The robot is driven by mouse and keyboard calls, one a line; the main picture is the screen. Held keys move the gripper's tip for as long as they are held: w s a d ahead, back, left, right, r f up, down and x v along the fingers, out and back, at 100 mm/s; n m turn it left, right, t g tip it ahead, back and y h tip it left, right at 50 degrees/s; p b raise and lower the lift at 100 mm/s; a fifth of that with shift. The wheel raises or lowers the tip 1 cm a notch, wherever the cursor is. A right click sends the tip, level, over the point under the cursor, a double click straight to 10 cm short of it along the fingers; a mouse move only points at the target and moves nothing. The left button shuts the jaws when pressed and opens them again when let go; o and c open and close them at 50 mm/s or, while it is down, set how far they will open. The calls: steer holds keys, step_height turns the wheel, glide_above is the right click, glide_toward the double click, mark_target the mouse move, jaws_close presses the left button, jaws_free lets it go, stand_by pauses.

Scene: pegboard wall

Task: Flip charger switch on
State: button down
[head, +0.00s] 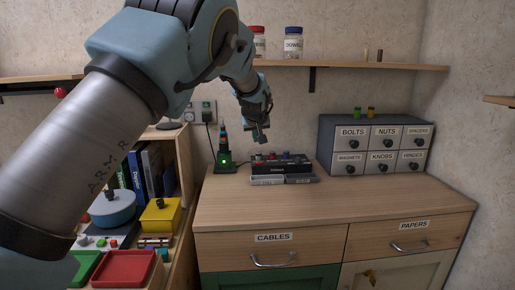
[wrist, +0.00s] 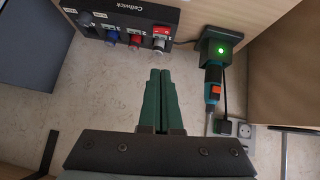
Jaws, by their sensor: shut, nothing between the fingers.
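The charger (head: 226,167) is a dark block on the cabinet top with a lit green light and a blue-and-orange tool standing in it. It also shows in the wrist view (wrist: 212,48). A wall outlet (head: 190,117) behind it holds a dark plug (head: 208,111); the outlet shows at lower right in the wrist view (wrist: 232,130). I cannot tell which part is the charger switch. My gripper (head: 262,138) is shut and empty, above the cabinet top, right of the charger; its green fingers (wrist: 158,75) lie together, apart from everything.
A black panel (head: 282,166) with several coloured knobs stands right of the charger, close by my gripper. A labelled drawer unit (head: 374,146) stands at right. A shelf (head: 340,65) with jars runs above. The cabinet top's front is clear.

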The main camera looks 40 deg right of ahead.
steer(key=shift+v, duration=0.75)
steer(key=shift+s+d+r+b, duration=0.1)
steer(key=shift+s+d+b, duration=0.25)
steer(key=shift+d, duration=0.1)
